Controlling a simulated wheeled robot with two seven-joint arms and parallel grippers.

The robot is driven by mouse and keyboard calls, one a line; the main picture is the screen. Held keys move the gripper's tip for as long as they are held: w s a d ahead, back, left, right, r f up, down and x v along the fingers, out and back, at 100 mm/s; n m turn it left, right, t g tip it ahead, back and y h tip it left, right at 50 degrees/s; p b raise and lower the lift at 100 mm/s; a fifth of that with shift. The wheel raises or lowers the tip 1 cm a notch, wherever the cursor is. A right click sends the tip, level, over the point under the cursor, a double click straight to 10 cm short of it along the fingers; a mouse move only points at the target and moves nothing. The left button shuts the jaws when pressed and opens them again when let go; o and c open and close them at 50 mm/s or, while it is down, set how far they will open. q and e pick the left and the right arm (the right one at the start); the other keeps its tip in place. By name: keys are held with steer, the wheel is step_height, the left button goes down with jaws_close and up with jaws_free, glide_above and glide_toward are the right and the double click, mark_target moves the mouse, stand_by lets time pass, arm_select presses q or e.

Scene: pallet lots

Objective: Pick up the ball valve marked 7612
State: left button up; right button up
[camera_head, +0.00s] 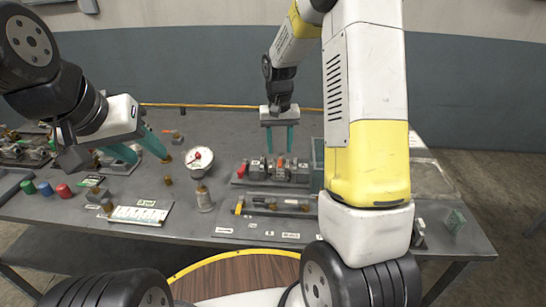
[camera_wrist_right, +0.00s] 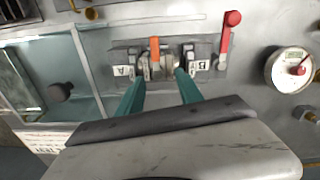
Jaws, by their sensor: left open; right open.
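A row of valves (camera_head: 275,170) on a dark base plate stands near the middle of the bench. In the right wrist view this row shows a valve with an orange handle (camera_wrist_right: 155,48) between blocks labelled A (camera_wrist_right: 123,71) and B (camera_wrist_right: 201,66), and a red handle (camera_wrist_right: 228,35) at its right end. I cannot read the number 7612 on any part. My right gripper (camera_head: 279,147) is open and empty above the row, pointing down; its fingertips also show in the wrist view (camera_wrist_right: 159,76), either side of the orange-handled valve. My left gripper (camera_head: 151,156) is open and empty over the bench's left part.
A round gauge (camera_head: 200,158) stands left of the valve row. A clear-walled box (camera_wrist_right: 82,75) is beside the row. A clear tube piece (camera_head: 277,203) lies in front of it. A white card (camera_head: 139,214) and red, blue and green caps (camera_head: 46,188) lie left.

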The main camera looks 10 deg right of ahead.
mark_target(281, 154)
steer(key=f, duration=0.4)
steer(key=shift+d, duration=0.25)
jaws_close()
stand_by(1.1)
